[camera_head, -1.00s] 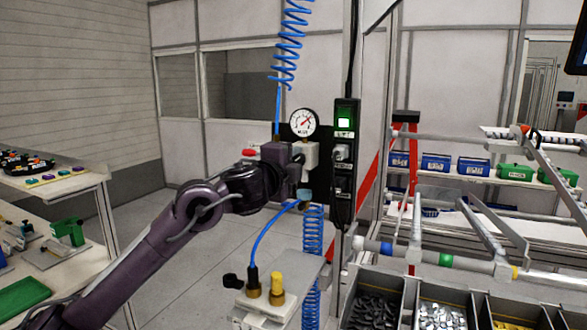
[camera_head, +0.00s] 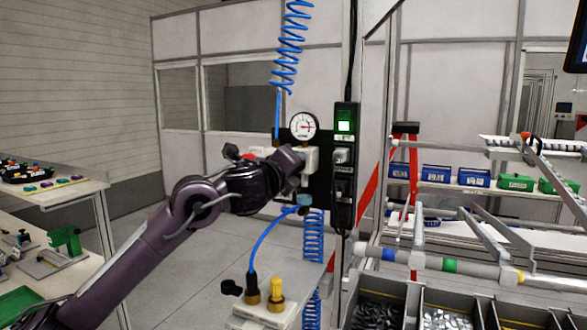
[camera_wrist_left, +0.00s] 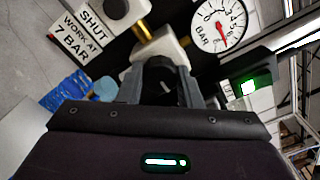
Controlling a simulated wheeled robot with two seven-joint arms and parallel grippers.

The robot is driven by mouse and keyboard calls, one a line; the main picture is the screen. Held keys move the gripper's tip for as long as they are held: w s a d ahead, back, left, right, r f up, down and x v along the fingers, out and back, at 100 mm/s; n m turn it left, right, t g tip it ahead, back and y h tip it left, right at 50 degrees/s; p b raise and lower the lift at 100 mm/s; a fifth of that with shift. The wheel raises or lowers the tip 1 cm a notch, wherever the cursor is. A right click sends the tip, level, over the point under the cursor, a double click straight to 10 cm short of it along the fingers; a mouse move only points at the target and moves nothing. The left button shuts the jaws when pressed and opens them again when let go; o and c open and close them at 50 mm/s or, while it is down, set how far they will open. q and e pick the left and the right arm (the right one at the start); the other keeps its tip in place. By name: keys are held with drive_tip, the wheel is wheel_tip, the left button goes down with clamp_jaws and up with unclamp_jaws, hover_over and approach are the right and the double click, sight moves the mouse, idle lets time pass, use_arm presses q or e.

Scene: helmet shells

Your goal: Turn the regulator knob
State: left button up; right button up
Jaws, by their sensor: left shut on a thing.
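The regulator is a pale block (camera_head: 311,158) on a dark panel below a round white pressure gauge (camera_head: 303,125). The gauge's red needle points to the right in the head view. My left gripper (camera_head: 298,168) reaches the regulator from the left and hides most of the knob. In the left wrist view my left gripper (camera_wrist_left: 162,88) is shut on the dark knob (camera_wrist_left: 160,72), with a finger on each side. My right gripper is in neither view.
A lit green switch box (camera_head: 345,120) is just right of the gauge. A coiled blue hose (camera_head: 290,45) hangs above, and another blue hose (camera_head: 265,240) runs below to a fitting block. Bins of parts (camera_head: 375,310) are at the lower right.

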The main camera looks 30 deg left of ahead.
use_arm(q)
drive_tip(key=shift+f, duration=0.1)
idle(0.3)
drive_tip(key=o, duration=1)
drive_tip(key=s, duration=0.2)
drive_tip(key=s+b, duration=0.1)
drive_tip(key=s, duration=0.2)
drive_tip(key=s+b, duration=0.1)
drive_tip(key=s, duration=0.1)
drive_tip(key=shift+s+d, duration=0.25)
drive_tip(key=shift+s, duration=0.15)
